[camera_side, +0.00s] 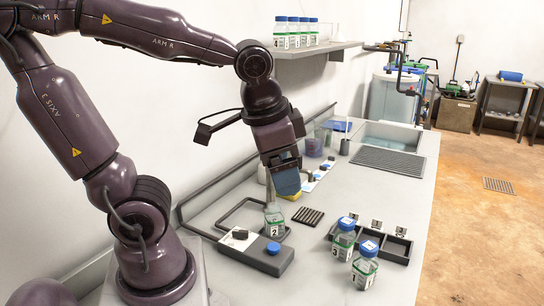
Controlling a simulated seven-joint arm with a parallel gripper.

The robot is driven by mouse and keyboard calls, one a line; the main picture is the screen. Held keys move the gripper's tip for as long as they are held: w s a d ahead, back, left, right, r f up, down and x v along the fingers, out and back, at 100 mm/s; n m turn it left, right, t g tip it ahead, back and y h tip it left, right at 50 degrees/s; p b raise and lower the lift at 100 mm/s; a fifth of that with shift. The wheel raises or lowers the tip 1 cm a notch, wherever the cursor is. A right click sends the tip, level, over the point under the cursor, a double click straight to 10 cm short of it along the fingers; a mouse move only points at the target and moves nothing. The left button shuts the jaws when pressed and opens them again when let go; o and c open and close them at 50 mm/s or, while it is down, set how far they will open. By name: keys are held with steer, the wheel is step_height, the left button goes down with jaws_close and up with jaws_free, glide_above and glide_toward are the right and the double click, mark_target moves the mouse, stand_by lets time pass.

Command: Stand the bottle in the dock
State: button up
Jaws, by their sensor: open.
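A clear bottle with a green and white label marked 2 (274,226) stands upright, uncapped, in a dark round holder at the end of a dark fixture (246,247). I cannot tell whether this holder is the dock. My gripper (287,190) points down just above and behind the bottle's neck. It is open; its near finger hides part of the gap, and I cannot tell whether it touches the bottle. A blue cap (273,248) sits on the fixture. A blue-capped bottle (344,240) stands at the left end of a dark compartment rack (398,247). Another capped bottle (364,268) stands in front of the rack.
A dark ribbed mat (308,216) lies right of the bottle. A wall shelf (318,49) with several capped bottles is above the bench. A sink (392,135) and drain grid (388,160) are farther back. The bench between grid and rack is clear.

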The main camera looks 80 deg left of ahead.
steer(key=shift+s+d+r+n+t+h, duration=0.3)
steer(key=shift+s+d+r+t, duration=0.2)
steer(key=shift+r+t, duration=0.15)
steer(key=shift+s+d+r+n+t+h, duration=0.2)
steer(key=shift+s+d+r+t+h, duration=0.1)
steer(key=shift+s+d+r+t, duration=0.25)
